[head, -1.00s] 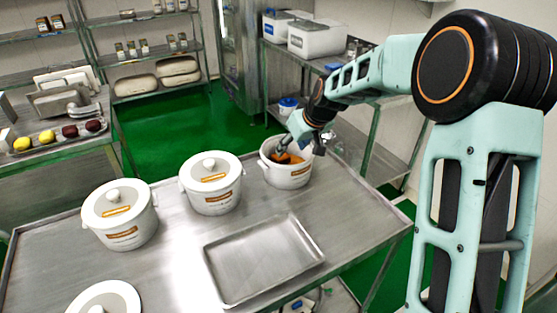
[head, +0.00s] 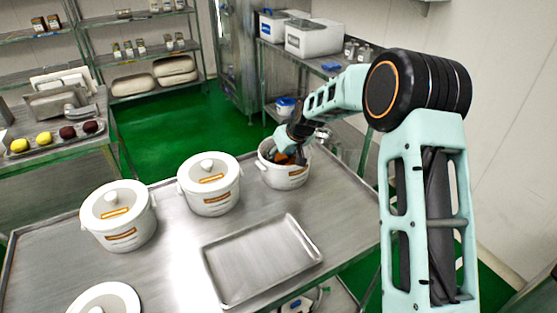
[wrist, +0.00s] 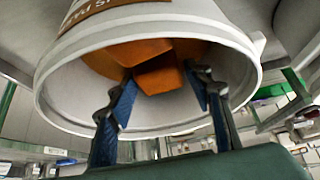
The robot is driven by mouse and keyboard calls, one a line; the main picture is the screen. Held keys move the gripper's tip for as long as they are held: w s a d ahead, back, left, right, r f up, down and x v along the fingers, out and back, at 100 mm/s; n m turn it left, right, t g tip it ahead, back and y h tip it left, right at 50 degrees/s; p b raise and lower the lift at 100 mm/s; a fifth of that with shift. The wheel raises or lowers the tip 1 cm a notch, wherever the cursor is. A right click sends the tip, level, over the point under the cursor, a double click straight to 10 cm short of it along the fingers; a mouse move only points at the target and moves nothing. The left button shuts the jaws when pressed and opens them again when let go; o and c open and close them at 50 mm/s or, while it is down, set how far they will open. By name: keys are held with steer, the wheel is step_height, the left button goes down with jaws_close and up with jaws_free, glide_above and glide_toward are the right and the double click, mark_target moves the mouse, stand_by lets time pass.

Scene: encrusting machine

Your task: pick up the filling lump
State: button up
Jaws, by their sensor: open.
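The orange filling lump (wrist: 158,80) is a blocky piece inside the open white pot (head: 284,178) at the table's back right. More orange filling lies behind it in the wrist view. My gripper (wrist: 163,88) is open and reaches into the pot mouth, with one blue-padded finger on each side of the lump. I cannot tell whether either finger touches it. In the head view my gripper (head: 285,153) hides most of the filling. The pot's rim also shows in the wrist view (wrist: 75,118).
Two lidded white pots (head: 209,184) (head: 118,215) stand left of the open pot, and another lid (head: 104,300) shows at the front left. An empty metal tray (head: 262,260) lies in front. A shelf with white bins (head: 312,38) stands behind.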

steer(key=shift+c, duration=0.3)
steer(key=c, duration=0.9)
steer(key=shift+c, duration=0.2)
